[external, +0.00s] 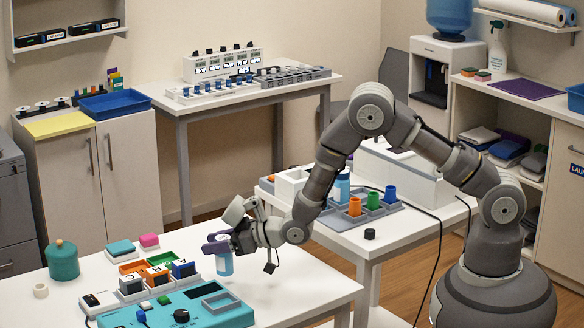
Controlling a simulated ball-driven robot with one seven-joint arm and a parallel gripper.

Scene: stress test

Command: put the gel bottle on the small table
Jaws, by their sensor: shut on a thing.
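My gripper (219,243) is shut on a light blue bottle with a pale label (225,265), which I take for the gel bottle. A smaller white table (385,238) stands to the right, beside my base. Another light blue bottle (342,187) stands there, partly hidden by my arm.
The small table also bears a grey tray (333,221) with orange, green and blue cups, a black cap (369,234) and a large white box (405,170). Its front part is mostly clear.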

